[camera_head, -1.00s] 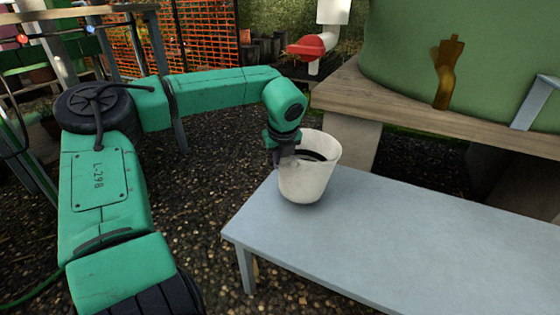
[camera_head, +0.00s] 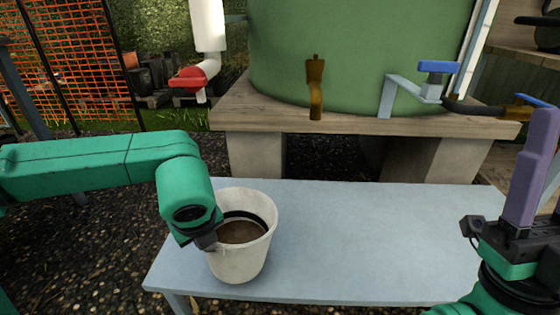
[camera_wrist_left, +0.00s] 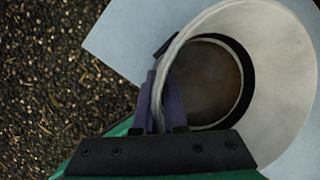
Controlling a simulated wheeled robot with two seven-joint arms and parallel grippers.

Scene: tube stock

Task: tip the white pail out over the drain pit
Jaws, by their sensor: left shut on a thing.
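The white pail (camera_head: 243,260) is upright at the left end of the grey-blue table; whether its base touches the tabletop I cannot tell. Brown contents (camera_head: 241,232) show inside below a dark band. My left gripper (camera_head: 206,240) is shut on the left side of the pail's rim. The left wrist view shows its purple fingers (camera_wrist_left: 162,103) at the pail wall and the pail (camera_wrist_left: 285,50) from above. My right gripper (camera_head: 530,170) is at the right edge, with a purple finger pointing up; its opening is unclear. No drain pit is visible.
The table (camera_head: 350,235) is otherwise bare. Behind it, a green tank (camera_head: 370,50) with a brass tap (camera_head: 315,85) stands on a wooden platform (camera_head: 270,115). Gravel (camera_head: 110,220) lies left of the table.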

